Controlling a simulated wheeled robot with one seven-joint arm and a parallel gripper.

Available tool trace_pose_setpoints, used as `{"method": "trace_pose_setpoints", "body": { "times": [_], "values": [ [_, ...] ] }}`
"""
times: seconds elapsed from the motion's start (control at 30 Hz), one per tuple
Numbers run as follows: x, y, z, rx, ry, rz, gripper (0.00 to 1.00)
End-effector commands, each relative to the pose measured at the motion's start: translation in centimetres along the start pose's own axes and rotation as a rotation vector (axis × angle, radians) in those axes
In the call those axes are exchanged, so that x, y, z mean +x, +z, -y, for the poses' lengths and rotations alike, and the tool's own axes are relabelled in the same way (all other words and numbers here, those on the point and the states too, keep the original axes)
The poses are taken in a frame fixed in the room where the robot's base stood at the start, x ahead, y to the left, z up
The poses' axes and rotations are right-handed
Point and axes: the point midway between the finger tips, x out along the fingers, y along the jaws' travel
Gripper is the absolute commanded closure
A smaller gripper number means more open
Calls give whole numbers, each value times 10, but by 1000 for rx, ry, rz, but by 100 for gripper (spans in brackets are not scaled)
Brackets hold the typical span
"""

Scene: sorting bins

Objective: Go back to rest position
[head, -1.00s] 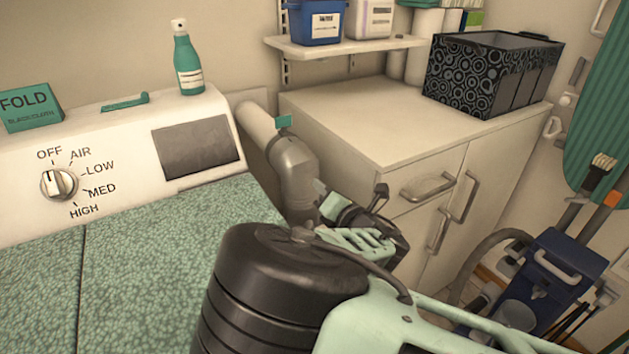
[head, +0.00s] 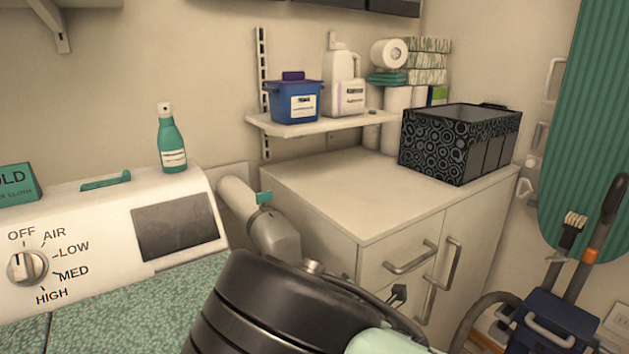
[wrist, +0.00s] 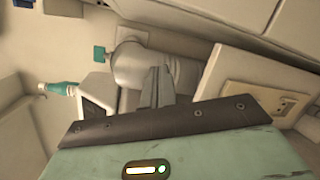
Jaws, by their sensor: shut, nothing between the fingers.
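My gripper (wrist: 157,78) shows in the wrist view with its fingers together and nothing between them. The fingers point toward a grey duct pipe (wrist: 130,66) beside the white dryer. I cannot tell how far apart the fingers and the pipe are. In the head view my arm fills the bottom middle and hides part of the cabinet front. The fingers cannot be made out there.
The dryer (head: 90,240) stands at left with a green spray bottle (head: 171,140) on it. A white cabinet (head: 330,190) carries a black patterned bin (head: 435,145). A shelf (head: 320,127) holds a blue tub (head: 293,102). A blue cleaning cart (head: 552,335) stands at lower right.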

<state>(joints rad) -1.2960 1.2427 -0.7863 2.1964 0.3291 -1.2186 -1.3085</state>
Motion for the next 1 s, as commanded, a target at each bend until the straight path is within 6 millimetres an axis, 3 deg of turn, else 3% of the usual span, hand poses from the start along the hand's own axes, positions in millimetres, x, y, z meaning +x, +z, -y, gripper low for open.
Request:
{"method": "trace_pose_setpoints", "body": {
  "times": [0.07, 0.17, 0.33, 0.47, 0.63, 0.8, 1.0],
  "values": [
    [-9, 12, 21, 221, -159, 48, 100],
    [-28, 11, 43, 498, -359, 94, 100],
    [-73, -6, 46, 913, -661, 145, 100],
    [-114, -20, 25, 1167, -868, 171, 100],
    [-178, -28, -18, 1394, -1113, 210, 100],
    [-250, -19, -57, 1498, -1309, 298, 100],
    [-321, -1, -76, 1505, -1427, 463, 100]
  ]
}}
